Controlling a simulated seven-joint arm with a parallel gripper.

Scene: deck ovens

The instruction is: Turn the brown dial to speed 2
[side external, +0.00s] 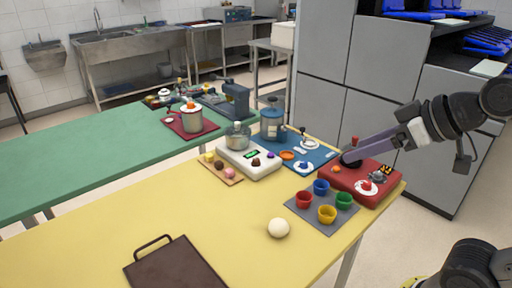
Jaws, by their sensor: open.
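A small brown dial (256,162) sits on the front of a white appliance (262,172), beside a small green display. A glass vessel (237,138) stands on the appliance, and a purple knob (270,155) is on its right side. The dial is too small to read its setting or any speed marks. My gripper (347,154) reaches in from the right, over the red box (372,193), well to the right of the brown dial and apart from it. It holds nothing that I can see.
A blue board (318,158) with a blue grinder-like device (271,122) lies between my gripper and the appliance. Several coloured cups stand on a grey mat (312,215). A pale ball (278,228) and a brown tray (175,268) lie nearer the front. The yellow tabletop's middle is clear.

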